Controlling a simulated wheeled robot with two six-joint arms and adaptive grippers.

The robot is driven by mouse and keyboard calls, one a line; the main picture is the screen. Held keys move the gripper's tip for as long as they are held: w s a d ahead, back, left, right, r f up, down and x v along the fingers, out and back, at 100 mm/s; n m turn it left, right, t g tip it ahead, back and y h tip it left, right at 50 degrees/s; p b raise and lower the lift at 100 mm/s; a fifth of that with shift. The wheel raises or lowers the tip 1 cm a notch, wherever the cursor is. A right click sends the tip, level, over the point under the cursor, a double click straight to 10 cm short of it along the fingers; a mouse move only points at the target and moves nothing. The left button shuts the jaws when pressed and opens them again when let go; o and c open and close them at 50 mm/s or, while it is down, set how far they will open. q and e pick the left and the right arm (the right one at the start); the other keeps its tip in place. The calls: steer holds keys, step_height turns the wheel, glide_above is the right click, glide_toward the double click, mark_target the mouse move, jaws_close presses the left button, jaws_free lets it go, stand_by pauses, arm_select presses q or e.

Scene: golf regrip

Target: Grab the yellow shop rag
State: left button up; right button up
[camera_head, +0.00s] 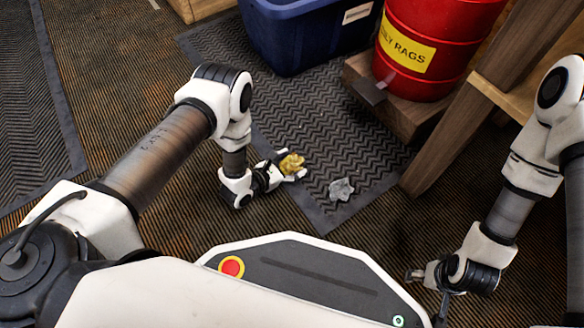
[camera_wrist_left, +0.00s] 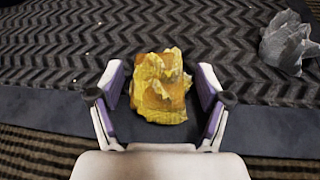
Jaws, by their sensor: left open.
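The yellow shop rag (camera_head: 291,164) is a small crumpled bundle at the left edge region of the dark ribbed mat in the head view. In the left wrist view the rag (camera_wrist_left: 159,87) sits between the two fingers, with a small gap showing at its sides. My left gripper (camera_head: 283,167) is open around the rag, low near the floor. It also shows in the left wrist view (camera_wrist_left: 160,100). My right gripper (camera_head: 430,280) hangs at the lower right of the head view, away from the rag; its jaw opening is too small to tell.
A grey crumpled rag (camera_head: 341,189) lies on the mat (camera_head: 310,113) right of the yellow one. A blue bin (camera_head: 290,40) and a red drum (camera_head: 432,45) labelled for oily rags stand behind. A wooden leg (camera_head: 450,125) rises at the right.

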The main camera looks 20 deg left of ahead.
arm_select(q)
steer(key=shift+r, duration=0.1)
arm_select(e)
steer(key=shift+r, duration=0.15)
arm_select(q)
steer(key=c, duration=1.2)
steer(key=shift+o, duration=0.2)
